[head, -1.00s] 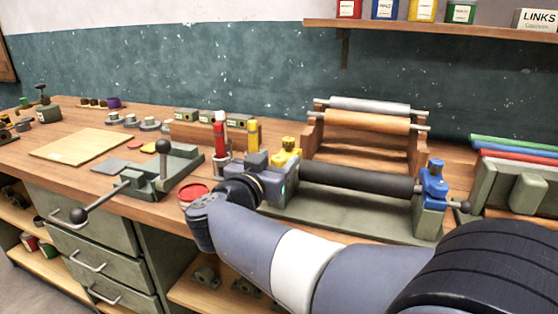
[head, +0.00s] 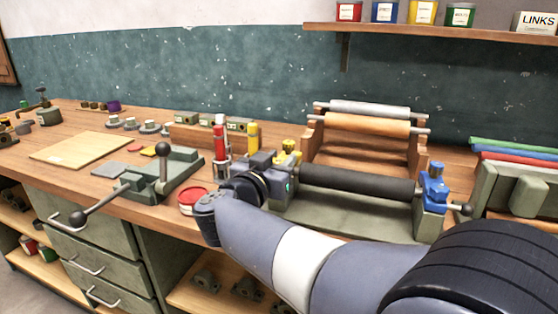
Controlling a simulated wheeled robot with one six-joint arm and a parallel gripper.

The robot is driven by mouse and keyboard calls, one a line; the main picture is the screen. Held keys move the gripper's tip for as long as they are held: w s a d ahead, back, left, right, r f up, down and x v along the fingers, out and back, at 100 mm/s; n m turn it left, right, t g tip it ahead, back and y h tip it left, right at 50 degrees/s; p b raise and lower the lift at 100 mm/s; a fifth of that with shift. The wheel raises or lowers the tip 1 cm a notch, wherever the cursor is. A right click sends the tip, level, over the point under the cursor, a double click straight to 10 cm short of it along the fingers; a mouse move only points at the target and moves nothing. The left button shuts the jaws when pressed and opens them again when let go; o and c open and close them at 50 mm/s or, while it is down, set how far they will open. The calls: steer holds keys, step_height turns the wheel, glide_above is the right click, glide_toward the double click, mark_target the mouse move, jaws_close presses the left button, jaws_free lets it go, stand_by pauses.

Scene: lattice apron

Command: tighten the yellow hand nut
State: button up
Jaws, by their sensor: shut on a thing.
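The yellow hand nut (head: 289,146) sits on top of the yellow bearing block at the left end of a black roller (head: 355,181). My gripper (head: 281,165) is at this end, against the yellow parts, and is shut on the nut. The gripper body and wrist hide most of the yellow block and the fingertip contact. At the roller's right end stands a matching blue block (head: 433,190) with a blue nut on top.
The green roller bed (head: 350,212) lies under and in front of the roller. Left of my gripper are a red tin (head: 192,198), red and yellow tubes (head: 253,136), and a lever clamp (head: 160,180). A rack with rollers (head: 365,130) stands behind.

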steer(key=shift+r+m+g+h+p, duration=0.3)
steer(key=shift+h+p, duration=0.1)
steer(key=shift+p, duration=1.3)
steer(key=shift+c, duration=0.3)
steer(key=shift+f+m+h+p, duration=0.1)
steer(key=shift+m+h+p, duration=0.25)
steer(key=shift+p, duration=0.5)
steer(key=shift+f+g+h+p, duration=0.2)
steer(key=shift+g+h+p, duration=0.15)
steer(key=shift+g, duration=0.05)
steer(key=o, duration=1)
steer(key=shift+s+a, duration=0.1)
steer(key=shift+s, duration=0.05)
steer(key=v, duration=1)
steer(key=shift+s+a+p, duration=0.1)
steer(key=shift+s+p, duration=0.15)
steer(key=shift+p, duration=0.05)
steer(key=shift+w, duration=0.1)
